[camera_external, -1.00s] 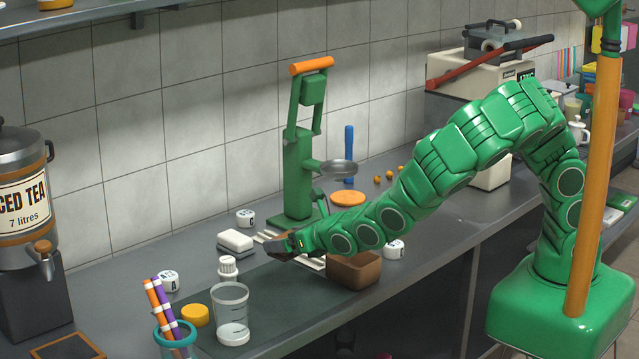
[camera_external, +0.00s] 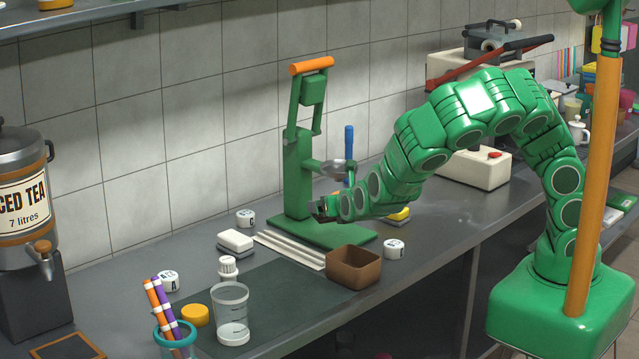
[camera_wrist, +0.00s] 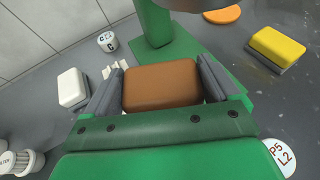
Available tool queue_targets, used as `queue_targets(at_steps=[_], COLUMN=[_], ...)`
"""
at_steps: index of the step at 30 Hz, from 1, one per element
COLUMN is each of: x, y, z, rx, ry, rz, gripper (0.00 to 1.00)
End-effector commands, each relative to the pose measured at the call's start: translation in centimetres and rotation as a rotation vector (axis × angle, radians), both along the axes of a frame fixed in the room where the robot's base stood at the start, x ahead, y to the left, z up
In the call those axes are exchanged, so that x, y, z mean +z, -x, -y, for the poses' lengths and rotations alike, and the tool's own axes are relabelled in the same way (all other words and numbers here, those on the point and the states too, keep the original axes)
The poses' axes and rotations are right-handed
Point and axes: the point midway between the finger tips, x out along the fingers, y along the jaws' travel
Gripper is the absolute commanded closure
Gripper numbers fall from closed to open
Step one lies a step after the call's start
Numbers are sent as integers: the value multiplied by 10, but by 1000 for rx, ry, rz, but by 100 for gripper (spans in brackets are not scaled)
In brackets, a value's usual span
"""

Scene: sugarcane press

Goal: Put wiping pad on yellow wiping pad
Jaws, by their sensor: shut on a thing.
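The yellow wiping pad (camera_external: 400,213) lies on the counter to the right of the press, partly behind my arm. It shows in the wrist view (camera_wrist: 278,45) at upper right, yellow on a grey underside. My gripper (camera_external: 322,207) is in front of the press column, above its green base. In the wrist view (camera_wrist: 162,72) its fingers are shut on a brown wiping pad (camera_wrist: 161,87), a rounded block. The yellow pad is apart from it, to the right. In the external view the held pad is hard to make out.
The green press (camera_external: 298,165) stands close to my gripper. A white pad (camera_external: 236,240), a brown open box (camera_external: 353,270), several white labelled discs and a clear cup (camera_external: 232,305) stand on the counter. The dark mat (camera_external: 270,295) has bare room.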

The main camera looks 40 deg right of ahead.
Motion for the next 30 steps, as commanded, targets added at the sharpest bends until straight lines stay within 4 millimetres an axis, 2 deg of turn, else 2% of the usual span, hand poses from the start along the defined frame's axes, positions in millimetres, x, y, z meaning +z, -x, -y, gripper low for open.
queue_targets(at_steps=[1,6,12,20,30], x=[-3,-5,-5,2,22], y=[-1,1,4,2,-9], z=[21,82,134,178,230], rx=[-55,-210,-327,-387,-385], ry=[-4,-1,2,0,1], rz=[-4,-6,-8,-5,-2], gripper=[41,41,41,41,41])
